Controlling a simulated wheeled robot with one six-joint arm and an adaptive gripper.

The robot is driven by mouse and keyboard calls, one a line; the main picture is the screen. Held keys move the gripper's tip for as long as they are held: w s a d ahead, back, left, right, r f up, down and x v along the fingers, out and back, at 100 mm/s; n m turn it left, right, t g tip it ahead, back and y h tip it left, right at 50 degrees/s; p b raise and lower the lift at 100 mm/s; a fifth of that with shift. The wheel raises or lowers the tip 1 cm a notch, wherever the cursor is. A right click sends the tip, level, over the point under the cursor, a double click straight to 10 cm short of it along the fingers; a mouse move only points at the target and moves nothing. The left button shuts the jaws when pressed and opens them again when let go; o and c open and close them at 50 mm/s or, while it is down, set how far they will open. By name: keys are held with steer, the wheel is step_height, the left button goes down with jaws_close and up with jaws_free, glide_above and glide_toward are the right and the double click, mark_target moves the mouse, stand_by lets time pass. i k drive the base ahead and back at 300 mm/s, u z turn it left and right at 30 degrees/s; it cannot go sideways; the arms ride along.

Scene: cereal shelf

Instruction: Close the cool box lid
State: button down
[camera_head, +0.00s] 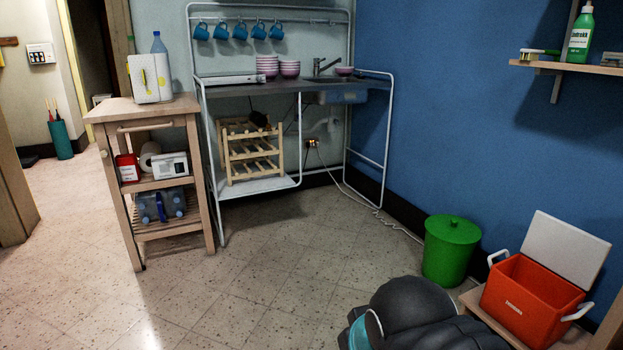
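The cool box (530,305) is a red-orange box with white handles at the lower right of the head view. Its white lid (566,248) stands open, raised at the back edge and tilted towards the blue wall. The box sits on a low wooden surface (487,318). A dark rounded part of my arm shows at the bottom, left of the box. My gripper is not visible in this view. The inside of the box shows only in part.
A green lidded bin (450,255) stands on the floor left of the cool box. A wooden trolley (141,190) and a sink stand (290,88) are farther back. A wall shelf (570,67) is above the box. The middle floor is clear.

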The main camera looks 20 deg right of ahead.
mark_target(578, 256)
steer(key=z, duration=0.85)
steer(key=i, duration=1.65)
steer(key=z, duration=1.2)
steer(key=i, duration=0.4)
steer(key=z, duration=0.1)
